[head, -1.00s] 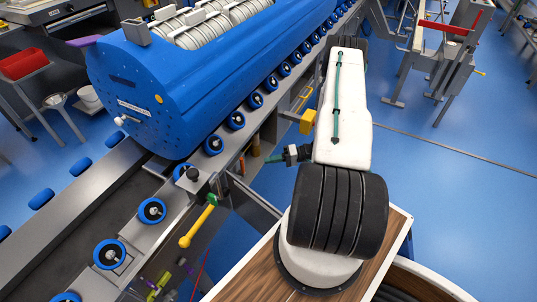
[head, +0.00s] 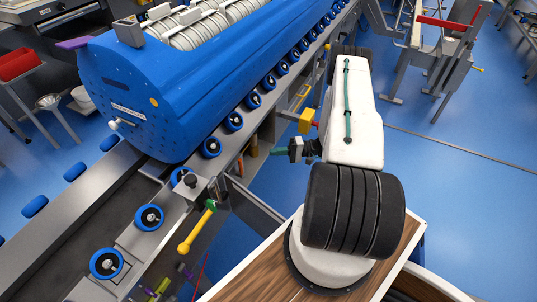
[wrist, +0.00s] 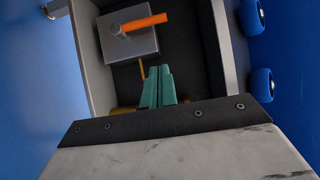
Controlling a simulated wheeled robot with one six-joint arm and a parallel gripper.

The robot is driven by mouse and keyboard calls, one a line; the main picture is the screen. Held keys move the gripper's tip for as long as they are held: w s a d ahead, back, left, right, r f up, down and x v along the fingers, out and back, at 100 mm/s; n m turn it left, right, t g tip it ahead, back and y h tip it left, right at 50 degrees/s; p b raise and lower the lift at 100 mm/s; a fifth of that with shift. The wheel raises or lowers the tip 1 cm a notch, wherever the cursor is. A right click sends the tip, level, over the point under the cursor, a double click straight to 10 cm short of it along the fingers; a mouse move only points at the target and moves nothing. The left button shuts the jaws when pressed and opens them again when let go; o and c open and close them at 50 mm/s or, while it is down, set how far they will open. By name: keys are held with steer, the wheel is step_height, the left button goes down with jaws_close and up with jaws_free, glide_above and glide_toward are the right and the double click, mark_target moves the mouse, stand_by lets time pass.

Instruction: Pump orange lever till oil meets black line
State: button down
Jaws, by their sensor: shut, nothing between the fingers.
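The orange lever (wrist: 146,23) shows in the wrist view as a short bar rising slightly to the right from a round pivot on a grey box (wrist: 132,48). My gripper (wrist: 160,72) has teal fingers, shut with nothing between them. The fingertips are below and right of the lever in the picture, apart from it. In the head view, my gripper (head: 277,151) points left toward the side of the blue machine's frame. An orange-brown upright cylinder (head: 254,147) stands there left of the fingertips; I cannot tell what it is. I cannot make out the oil level or black line.
The grey box sits inside a dark recess with a pale metal wall (wrist: 234,50). Blue rollers (wrist: 260,82) line its right side. In the head view, a yellow-handled lever (head: 196,228) and a yellow block (head: 307,121) are near the frame. Open blue floor lies right.

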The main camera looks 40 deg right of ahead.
mark_target(240, 168)
steer(key=w+a, duration=0.4)
steer(key=a, duration=0.6)
steer(key=shift+w+a, duration=0.15)
steer(key=shift+a, duration=0.2)
steer(key=shift+d, duration=0.2)
